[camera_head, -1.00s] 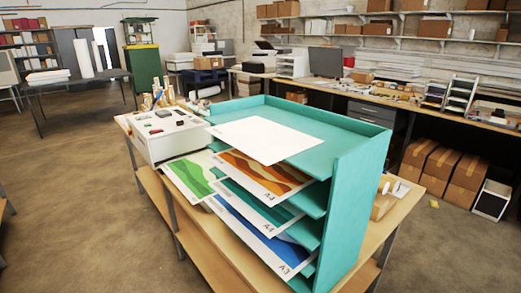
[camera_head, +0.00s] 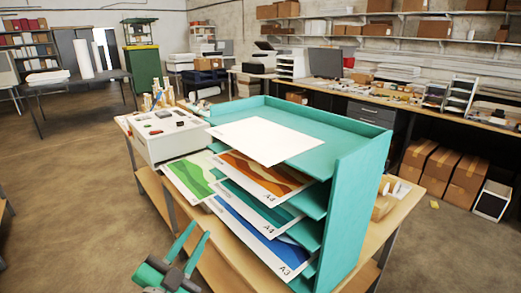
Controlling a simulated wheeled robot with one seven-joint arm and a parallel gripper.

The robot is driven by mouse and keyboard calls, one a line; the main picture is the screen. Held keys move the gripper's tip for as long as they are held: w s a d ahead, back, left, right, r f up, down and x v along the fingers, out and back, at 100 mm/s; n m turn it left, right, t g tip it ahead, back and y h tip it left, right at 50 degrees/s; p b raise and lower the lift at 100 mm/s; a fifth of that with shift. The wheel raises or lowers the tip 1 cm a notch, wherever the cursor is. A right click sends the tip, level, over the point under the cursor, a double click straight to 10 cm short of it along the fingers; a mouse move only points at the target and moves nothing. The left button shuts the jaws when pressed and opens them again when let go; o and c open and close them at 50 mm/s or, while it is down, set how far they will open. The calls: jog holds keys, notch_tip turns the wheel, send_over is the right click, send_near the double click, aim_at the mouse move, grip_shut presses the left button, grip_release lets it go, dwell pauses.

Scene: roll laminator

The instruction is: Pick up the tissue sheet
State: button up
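A blank white sheet (camera_head: 265,139), which looks like the tissue sheet, lies flat on the top shelf of the teal rack (camera_head: 350,190). Its front edge sticks out over the shelf's front. My gripper (camera_head: 193,236) shows at the bottom edge of the head view, with two teal fingers spread apart and nothing between them. It is in front of the table, below and to the left of the sheet, apart from it.
Printed sheets with green, orange, teal and blue patterns, such as the orange sheet (camera_head: 262,172), stick out of the lower shelves. A white laminator (camera_head: 165,133) stands left of the rack on the wooden table (camera_head: 222,252). The floor at left is clear.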

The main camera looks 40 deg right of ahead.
jog(key=s+d+r+m+g+h, duration=0.1)
jog(key=s+d+r+m+g, duration=0.1)
jog(key=s+r+m+g, duration=0.5)
jog(key=s+d+r+m+g+h, duration=0.2)
jog(key=r+m, duration=0.7)
jog(key=r, duration=0.3)
jog(key=shift+w+d+f, duration=0.1)
jog(key=shift+w+d, duration=0.1)
jog(key=shift+d, duration=1.55)
jog(key=shift+w+d+r, duration=0.1)
jog(key=shift+w+d, duration=0.05)
jog(key=shift+d, duration=1.65)
jog(key=shift+w+d+f, duration=0.1)
jog(key=shift+w+d, duration=0.1)
jog(key=shift+d, duration=1.55)
jog(key=shift+c, duration=0.2)
grip_shut()
